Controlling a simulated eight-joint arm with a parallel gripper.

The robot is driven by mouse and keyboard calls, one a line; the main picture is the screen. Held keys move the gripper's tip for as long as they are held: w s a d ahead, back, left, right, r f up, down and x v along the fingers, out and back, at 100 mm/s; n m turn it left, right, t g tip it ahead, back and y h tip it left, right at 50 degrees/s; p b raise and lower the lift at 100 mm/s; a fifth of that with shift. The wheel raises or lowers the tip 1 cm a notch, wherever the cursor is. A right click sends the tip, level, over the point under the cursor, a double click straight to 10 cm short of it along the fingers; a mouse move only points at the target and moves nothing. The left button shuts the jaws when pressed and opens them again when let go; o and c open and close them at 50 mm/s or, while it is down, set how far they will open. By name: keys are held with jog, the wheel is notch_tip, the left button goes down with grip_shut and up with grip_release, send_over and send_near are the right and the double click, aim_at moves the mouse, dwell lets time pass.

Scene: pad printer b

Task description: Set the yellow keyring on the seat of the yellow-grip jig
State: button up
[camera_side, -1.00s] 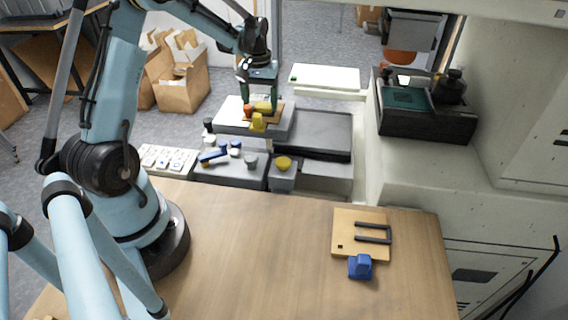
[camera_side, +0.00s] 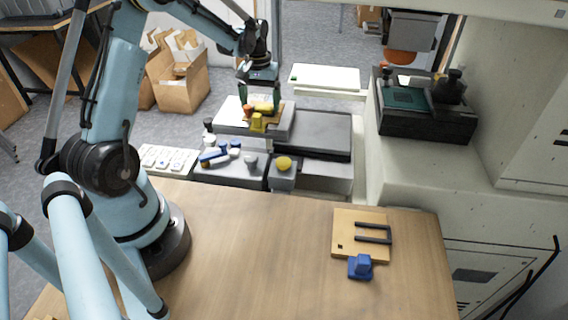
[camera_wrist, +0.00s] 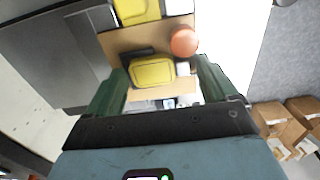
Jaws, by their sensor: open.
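The yellow keyring (camera_wrist: 152,72) lies on the tan board of the yellow-grip jig (camera_wrist: 120,40), against a dark bracket (camera_wrist: 138,52). A small white piece (camera_wrist: 183,68) and an orange ball (camera_wrist: 184,42) sit beside it; I cannot tell whether they are joined to it. The yellow grip (camera_wrist: 137,10) is at the top of the wrist view. In the side view, the keyring (camera_side: 264,107) is behind the yellow grip (camera_side: 257,123). My gripper (camera_side: 260,98) is open above the keyring, with one finger at each side and gaps between.
The yellow-grip jig stands on a light platform beside a dark grey slab (camera_side: 318,135). A similar jig with a blue grip (camera_side: 360,267) lies on the wooden table (camera_side: 250,250). Grey bins hold small coloured parts. The printer body (camera_side: 430,180) is at right.

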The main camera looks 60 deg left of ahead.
jog(key=shift+r, duration=0.1)
dwell(0.3)
jog(key=shift+r, duration=1.4)
jog(key=shift+o, duration=0.3)
jog(key=shift+o, duration=1)
jog(key=shift+r, duration=2)
jog(key=shift+r, duration=0.15)
notch_tip(320, 180, up, 12)
